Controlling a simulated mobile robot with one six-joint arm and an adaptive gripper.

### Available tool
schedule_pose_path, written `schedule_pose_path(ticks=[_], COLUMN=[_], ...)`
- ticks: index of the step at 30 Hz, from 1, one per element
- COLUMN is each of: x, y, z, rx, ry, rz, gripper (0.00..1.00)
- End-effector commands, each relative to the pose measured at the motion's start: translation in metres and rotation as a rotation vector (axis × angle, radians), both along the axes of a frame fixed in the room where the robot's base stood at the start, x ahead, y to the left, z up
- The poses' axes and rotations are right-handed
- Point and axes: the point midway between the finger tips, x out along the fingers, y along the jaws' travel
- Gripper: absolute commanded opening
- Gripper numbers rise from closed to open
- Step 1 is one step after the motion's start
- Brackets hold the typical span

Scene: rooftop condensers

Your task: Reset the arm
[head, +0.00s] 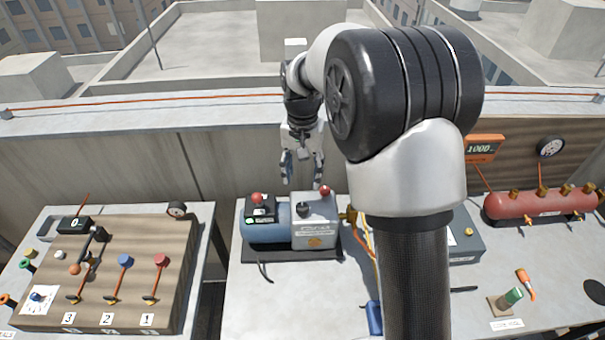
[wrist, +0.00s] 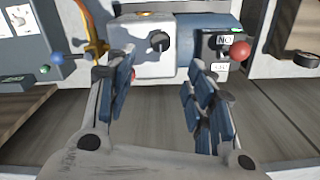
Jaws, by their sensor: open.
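My gripper (head: 301,168) is open and empty. It hangs in the air above and behind the blue and grey machine (head: 270,232) on the middle bench. In the wrist view my gripper (wrist: 160,95) shows two spread fingers with blue pads, and nothing is between them. The machine's grey box (wrist: 143,62) with a black knob is beyond the fingers. A red knob (wrist: 239,50) on a switch box with paper labels is past the right finger. My arm hides part of the middle bench in the head view.
A wooden panel (head: 120,235) with levers numbered 1 to 3 stands on the left bench. A red tank (head: 527,206) with brass valves and a gauge (head: 551,147) are at the right. A low wall (head: 100,150) runs behind the benches. The front of the middle bench is mostly clear.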

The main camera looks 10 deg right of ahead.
Motion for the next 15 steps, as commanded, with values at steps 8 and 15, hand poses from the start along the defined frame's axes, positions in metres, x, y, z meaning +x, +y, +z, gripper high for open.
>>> schedule_pose_path(ticks=[8, 15], x=[-0.001, -0.041], y=[0.0, 0.0], z=[0.002, 0.05], rx=[0.0, -0.003], ry=[-0.004, -0.072], rz=[0.003, 0.073], gripper=[0.49, 0.49])
